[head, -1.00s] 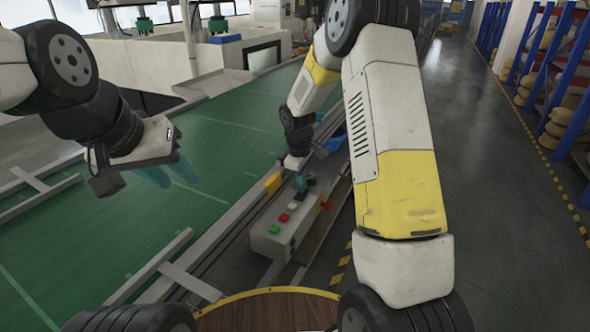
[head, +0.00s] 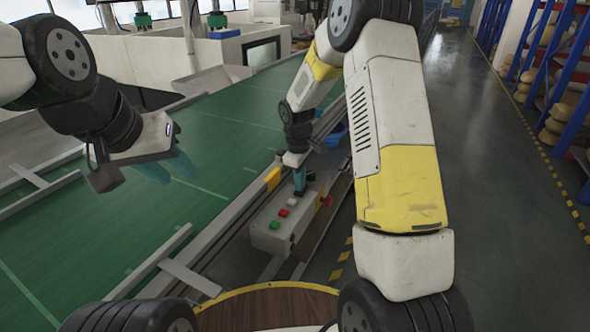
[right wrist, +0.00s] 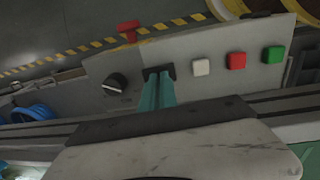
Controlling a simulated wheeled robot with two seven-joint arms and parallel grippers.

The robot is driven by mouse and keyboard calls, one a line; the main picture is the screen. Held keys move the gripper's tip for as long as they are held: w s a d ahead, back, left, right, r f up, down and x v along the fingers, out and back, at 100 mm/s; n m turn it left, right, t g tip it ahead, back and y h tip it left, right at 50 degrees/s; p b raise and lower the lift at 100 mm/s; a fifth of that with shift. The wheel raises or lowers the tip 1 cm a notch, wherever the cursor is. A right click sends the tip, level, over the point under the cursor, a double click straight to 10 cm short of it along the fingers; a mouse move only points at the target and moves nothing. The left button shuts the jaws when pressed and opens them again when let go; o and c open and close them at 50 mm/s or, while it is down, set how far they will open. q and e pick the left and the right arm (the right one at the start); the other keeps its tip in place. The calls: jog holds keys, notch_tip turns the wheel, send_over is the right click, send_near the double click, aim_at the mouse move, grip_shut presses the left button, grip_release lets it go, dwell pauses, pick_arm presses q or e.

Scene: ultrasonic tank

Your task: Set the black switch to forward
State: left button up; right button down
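The control box (head: 272,238) stands beside the green conveyor; it also fills the right wrist view (right wrist: 205,45). On its face in that view are a square black switch base (right wrist: 150,73) and, to its left, a round black knob (right wrist: 115,83) with a light mark. My right gripper (head: 299,189) is down at the box. Its teal fingers (right wrist: 158,78) are close together over the square black switch and cover its middle. I cannot see whether its lever is between them. My left gripper (head: 170,170) hangs over the conveyor, empty, fingers apart.
White (right wrist: 201,67), red (right wrist: 236,61) and green (right wrist: 273,55) buttons sit in a row right of the switch. A red mushroom button (right wrist: 128,30) stands out at the box's edge. Conveyor rails (head: 240,225) run alongside. A blue bin (head: 335,135) lies beyond the box.

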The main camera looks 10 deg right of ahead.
jog(key=shift+s+a+r, duration=0.1)
jog(key=shift+r, duration=0.05)
notch_tip(320, 180, up, 14)
jog(key=s+a, duration=0.1)
jog(key=shift+s, duration=0.35)
jog(key=shift+f, duration=0.2)
jog(key=shift+w+d+r+t, duration=0.15)
jog(key=shift+w+d+t, duration=0.2)
jog(key=shift+w, duration=0.2)
jog(key=f, duration=0.4)
jog(key=w+f, duration=0.1)
jog(key=f, duration=0.4)
jog(key=d+f, duration=0.1)
jog(key=f, duration=0.4)
jog(key=shift+w, duration=0.4)
